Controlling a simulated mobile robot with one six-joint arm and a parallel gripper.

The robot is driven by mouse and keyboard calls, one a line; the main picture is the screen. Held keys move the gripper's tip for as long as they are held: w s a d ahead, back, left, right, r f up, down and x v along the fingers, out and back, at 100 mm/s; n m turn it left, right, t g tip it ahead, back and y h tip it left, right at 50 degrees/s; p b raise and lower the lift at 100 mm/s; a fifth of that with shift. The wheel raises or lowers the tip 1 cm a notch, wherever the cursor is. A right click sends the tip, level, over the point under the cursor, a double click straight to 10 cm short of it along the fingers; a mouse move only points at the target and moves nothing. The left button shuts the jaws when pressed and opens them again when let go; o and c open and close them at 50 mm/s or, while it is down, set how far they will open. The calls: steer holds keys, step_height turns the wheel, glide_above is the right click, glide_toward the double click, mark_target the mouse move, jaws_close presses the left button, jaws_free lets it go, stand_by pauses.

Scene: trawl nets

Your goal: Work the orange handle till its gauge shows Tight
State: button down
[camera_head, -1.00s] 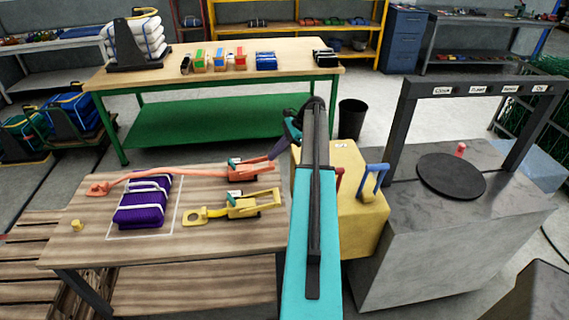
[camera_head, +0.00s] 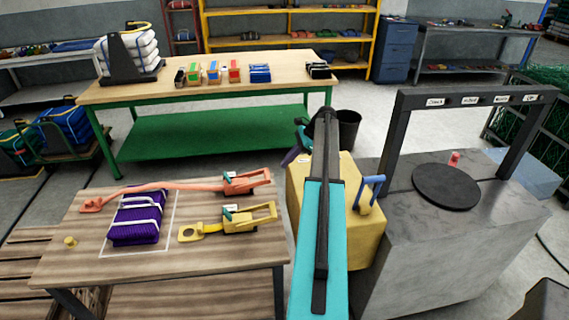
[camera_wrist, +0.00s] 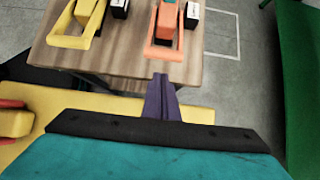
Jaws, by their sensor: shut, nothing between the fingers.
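The orange ratchet with its handle (camera_head: 246,182) lies at the back right of the wooden table, joined to an orange strap (camera_head: 160,186) that runs left over a purple bundle (camera_head: 137,217). A small white gauge plate (camera_head: 230,175) with a teal piece sits by the ratchet; its reading is too small to tell. In the wrist view the orange handle (camera_wrist: 165,42) points toward me, with a black block and white plate (camera_wrist: 192,12) beside it. My gripper (camera_wrist: 161,80) is shut and empty, just short of the handle's end and apart from it. It also shows in the head view (camera_head: 287,161).
A yellow ratchet (camera_head: 245,219) lies in front of the orange one; its handle (camera_wrist: 75,40) is left in the wrist view. A yellow box (camera_head: 350,237) and a grey block (camera_head: 450,260) stand right of the table. The green-framed bench (camera_head: 120,92) is behind.

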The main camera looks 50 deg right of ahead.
steer(key=shift+p+x, duration=1.45)
steer(key=shift+x, duration=2.9)
